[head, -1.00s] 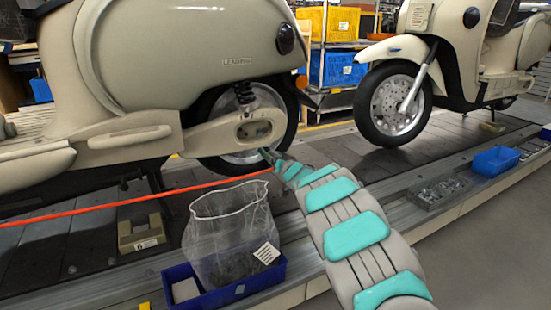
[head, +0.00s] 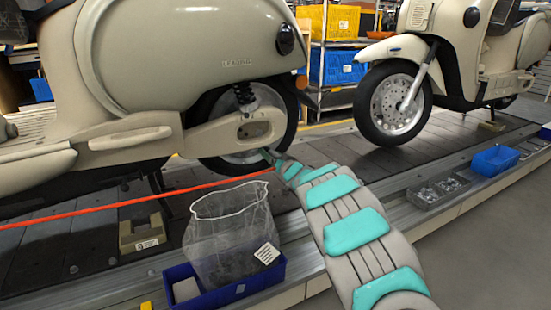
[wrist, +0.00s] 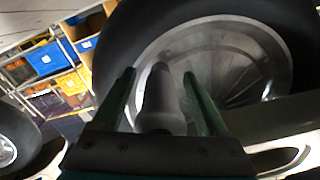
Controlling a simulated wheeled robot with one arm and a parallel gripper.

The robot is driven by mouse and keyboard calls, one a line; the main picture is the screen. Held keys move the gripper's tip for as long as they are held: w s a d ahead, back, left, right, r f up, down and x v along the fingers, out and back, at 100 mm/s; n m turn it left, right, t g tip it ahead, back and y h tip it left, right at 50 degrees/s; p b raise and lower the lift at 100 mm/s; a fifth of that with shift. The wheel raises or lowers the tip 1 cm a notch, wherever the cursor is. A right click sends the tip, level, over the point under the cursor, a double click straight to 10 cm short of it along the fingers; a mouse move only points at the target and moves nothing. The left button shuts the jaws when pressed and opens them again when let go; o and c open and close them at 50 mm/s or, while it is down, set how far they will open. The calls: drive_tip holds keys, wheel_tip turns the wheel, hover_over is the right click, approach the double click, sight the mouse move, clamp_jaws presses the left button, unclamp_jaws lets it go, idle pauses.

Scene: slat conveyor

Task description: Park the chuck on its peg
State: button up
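My gripper (wrist: 161,78) shows in the wrist view with two dark green fingers spread apart. A grey, round-nosed cylinder (wrist: 160,103) stands between them, with a gap visible on each side; I cannot tell whether it is the chuck or the peg. In the head view my gripper (head: 266,153) is small, in front of the near scooter's rear wheel (head: 280,120). A red-orange hose-like line (head: 120,204) runs from the left edge to beside my arm near the gripper. No peg can be made out for certain.
A near cream scooter (head: 170,60) and a farther one (head: 465,45) stand on the slat conveyor (head: 330,150). On the near edge are a blue bin (head: 215,298) with a mesh bag (head: 230,235), a grey parts tray (head: 425,198) and another blue bin (head: 495,160).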

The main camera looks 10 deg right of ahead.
clamp_jaws()
idle(0.4)
drive_tip(key=shift+s+d, duration=0.1)
drive_tip(key=shift+s, duration=0.05)
idle(0.4)
drive_tip(key=shift+v, duration=1.1)
drive_tip(key=shift+s+d+r+p, duration=0.1)
drive_tip(key=shift+s+d+p, duration=0.05)
drive_tip(key=shift+s+p, duration=0.35)
drive_tip(key=shift+v, duration=0.8)
drive_tip(key=shift+s, duration=0.4)
